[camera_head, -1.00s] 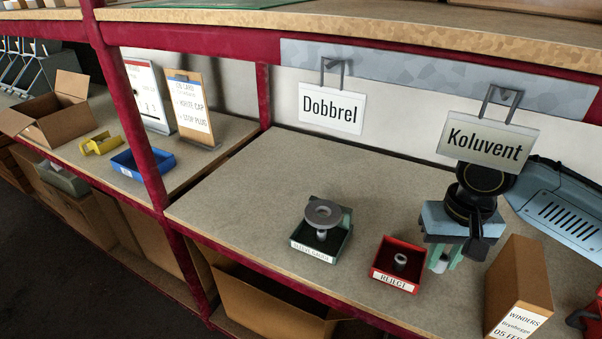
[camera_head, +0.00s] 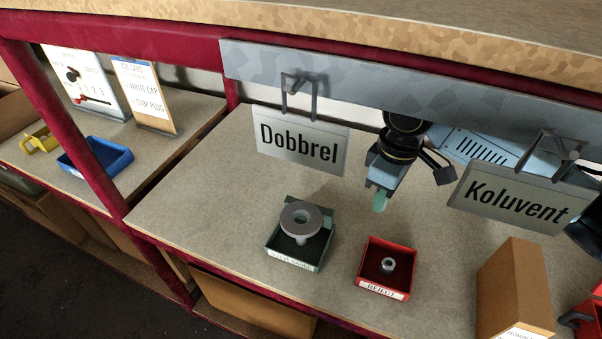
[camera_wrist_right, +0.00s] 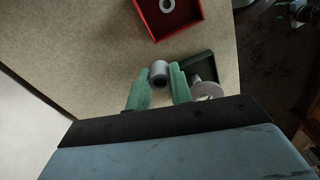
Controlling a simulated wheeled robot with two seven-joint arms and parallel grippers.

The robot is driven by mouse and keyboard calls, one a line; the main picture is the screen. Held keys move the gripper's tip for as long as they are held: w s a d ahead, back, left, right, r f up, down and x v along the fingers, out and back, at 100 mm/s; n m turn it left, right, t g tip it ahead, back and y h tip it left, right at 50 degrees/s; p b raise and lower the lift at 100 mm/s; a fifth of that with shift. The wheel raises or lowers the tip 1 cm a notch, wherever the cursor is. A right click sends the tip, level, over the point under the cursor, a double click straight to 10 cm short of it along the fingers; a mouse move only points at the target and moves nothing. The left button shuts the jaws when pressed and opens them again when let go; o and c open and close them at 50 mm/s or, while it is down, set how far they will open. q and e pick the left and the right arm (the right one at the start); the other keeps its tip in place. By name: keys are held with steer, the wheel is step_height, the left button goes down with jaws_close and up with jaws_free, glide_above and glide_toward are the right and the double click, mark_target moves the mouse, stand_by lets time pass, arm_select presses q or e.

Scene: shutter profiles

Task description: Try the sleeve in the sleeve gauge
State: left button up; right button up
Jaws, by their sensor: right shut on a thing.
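My right gripper (camera_head: 379,203) is above the bench, behind the reject tray and right of the sleeve gauge. In the right wrist view its green fingers (camera_wrist_right: 160,84) are shut on a grey sleeve (camera_wrist_right: 159,73), a short hollow cylinder. In the head view the held sleeve is hidden. The sleeve gauge (camera_head: 300,218), a grey disc with a hole on a post, stands in a dark green tray (camera_head: 293,262) labelled for it. The gauge also shows in the right wrist view (camera_wrist_right: 207,90), apart from the held sleeve. My left gripper is out of view.
A red tray (camera_head: 384,289) labelled REJECT holds another grey sleeve (camera_head: 388,265). A brown box (camera_head: 514,285) stands at right. Hanging signs Dobbrel (camera_head: 300,140) and Koluvent (camera_head: 520,200) are near my arm. A blue bin (camera_head: 98,160) is left beyond the red post. Bench left of the gauge is clear.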

arm_select(q)
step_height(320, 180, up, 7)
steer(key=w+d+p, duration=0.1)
steer(key=p, duration=0.5)
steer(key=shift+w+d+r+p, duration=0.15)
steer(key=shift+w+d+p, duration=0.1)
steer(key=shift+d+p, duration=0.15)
arm_select(e)
steer(key=w+a+n, duration=0.1)
steer(key=a+n, duration=0.6)
steer(key=n, duration=0.8)
steer(key=a+r+n, duration=0.1)
steer(key=a+n, duration=0.7)
steer(key=n, duration=0.8)
steer(key=shift+w+r, duration=0.3)
steer(key=shift+w, duration=0.05)
steer(key=shift+r, duration=0.1)
